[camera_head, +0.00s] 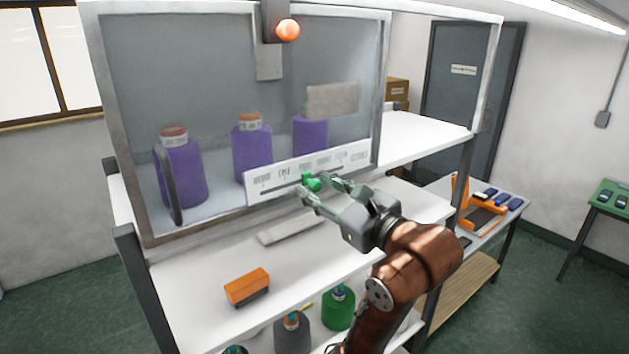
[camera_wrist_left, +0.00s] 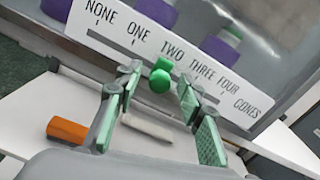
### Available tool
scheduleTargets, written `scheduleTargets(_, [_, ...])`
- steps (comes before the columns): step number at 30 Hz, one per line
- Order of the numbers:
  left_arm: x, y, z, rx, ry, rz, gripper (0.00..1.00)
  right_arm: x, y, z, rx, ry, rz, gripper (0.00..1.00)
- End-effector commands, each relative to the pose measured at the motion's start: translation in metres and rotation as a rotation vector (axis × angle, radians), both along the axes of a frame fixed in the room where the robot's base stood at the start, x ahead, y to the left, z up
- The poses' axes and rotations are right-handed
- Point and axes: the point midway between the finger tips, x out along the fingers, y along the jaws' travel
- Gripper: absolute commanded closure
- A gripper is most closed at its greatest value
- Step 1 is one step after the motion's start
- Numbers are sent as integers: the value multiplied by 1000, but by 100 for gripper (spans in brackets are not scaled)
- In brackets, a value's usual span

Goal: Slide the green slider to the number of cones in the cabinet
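The green slider (camera_head: 311,183) sits on a white label strip (camera_head: 262,191) along the cabinet's lower front. In the left wrist view the slider knob (camera_wrist_left: 160,77) is near the TWO mark of a NONE-to-FOUR scale. Behind the cabinet glass stand three purple cones: a left one (camera_head: 182,172), a middle one (camera_head: 252,152) and a right one (camera_head: 310,134), partly covered by a grey plate. My left gripper (camera_head: 316,188) is open, its fingers on either side of the slider. Contact cannot be told. My right gripper is not in view.
The cabinet has a handle (camera_head: 168,185) at left and an orange lamp (camera_head: 287,30) on top. On the shelf below lie an orange block (camera_head: 246,287) and a pale bar (camera_head: 290,229). A side table (camera_head: 463,238) with tools stands at right.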

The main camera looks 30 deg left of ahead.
Motion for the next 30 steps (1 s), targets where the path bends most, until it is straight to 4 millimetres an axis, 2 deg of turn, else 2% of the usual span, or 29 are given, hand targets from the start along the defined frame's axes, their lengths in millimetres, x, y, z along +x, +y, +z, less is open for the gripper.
scheduleTargets(4, [4,10,0,0,0,1,64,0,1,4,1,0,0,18])
scheduleTargets(13, [5,12,0,1,0,1,65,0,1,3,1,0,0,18])
scheduleTargets(27, [5,12,0,1,0,1,97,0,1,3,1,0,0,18])
scheduleTargets(30, [5,12,0,1,0,1,100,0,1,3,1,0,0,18])
